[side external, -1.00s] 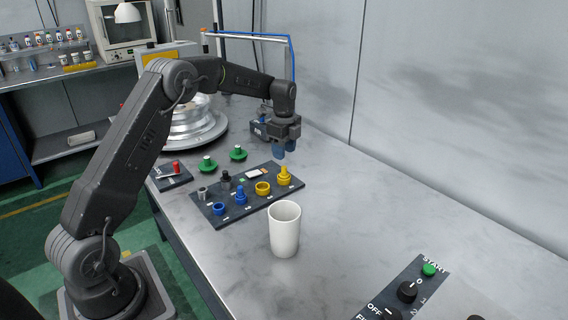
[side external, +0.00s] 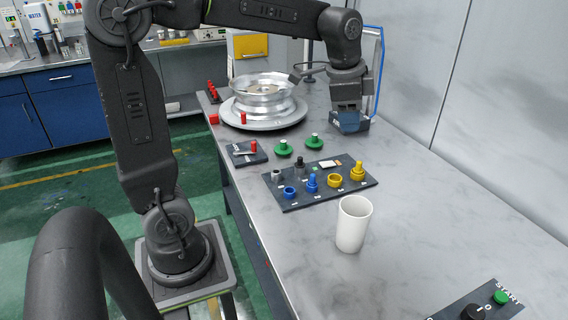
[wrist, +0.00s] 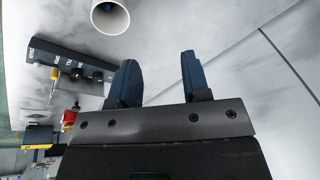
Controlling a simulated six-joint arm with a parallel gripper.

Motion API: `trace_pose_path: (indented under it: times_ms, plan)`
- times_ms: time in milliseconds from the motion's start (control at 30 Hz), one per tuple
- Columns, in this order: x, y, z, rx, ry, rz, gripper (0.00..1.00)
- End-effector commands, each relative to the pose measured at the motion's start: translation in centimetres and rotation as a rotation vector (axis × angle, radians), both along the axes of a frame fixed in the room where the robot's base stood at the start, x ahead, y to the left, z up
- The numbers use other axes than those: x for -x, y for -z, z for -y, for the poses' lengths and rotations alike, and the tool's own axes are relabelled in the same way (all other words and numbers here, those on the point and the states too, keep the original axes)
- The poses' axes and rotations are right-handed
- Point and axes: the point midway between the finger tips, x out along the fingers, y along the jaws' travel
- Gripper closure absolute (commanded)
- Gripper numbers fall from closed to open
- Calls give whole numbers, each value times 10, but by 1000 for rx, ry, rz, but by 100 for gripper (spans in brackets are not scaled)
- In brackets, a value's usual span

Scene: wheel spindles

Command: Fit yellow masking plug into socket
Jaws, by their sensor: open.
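The yellow plug (side external: 358,169) stands upright at the right end of a dark panel (side external: 292,203). A yellow ring-shaped socket (side external: 335,182) is just left of it on the same panel. Whether the plug sits in anything or only stands on the panel is not clear. My gripper (side external: 347,108) is raised over the back of the bench, behind and above the panel, apart from the plug. In the wrist view my gripper (wrist: 160,78) shows two blue fingers spread wide with nothing between them. The yellow plug and socket cannot be made out in the wrist view.
A white cup (side external: 354,224) stands in front of the panel. Blue pieces (side external: 311,183) and grey ones share the panel. Green knobs (side external: 314,142) and a silver wheel (side external: 266,93) are behind.

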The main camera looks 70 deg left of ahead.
Motion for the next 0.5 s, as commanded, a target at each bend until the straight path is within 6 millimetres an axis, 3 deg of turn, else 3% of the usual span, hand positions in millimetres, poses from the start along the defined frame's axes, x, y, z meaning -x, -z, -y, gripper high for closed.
trace_pose_path:
  times_ms: [100, 300, 500]
  plan:
    - [52, -4, 25, 50, -149, 76, 57]
    - [126, 13, 51, 164, -391, 180, 57]
    - [164, 34, 61, 250, -535, 232, 57]
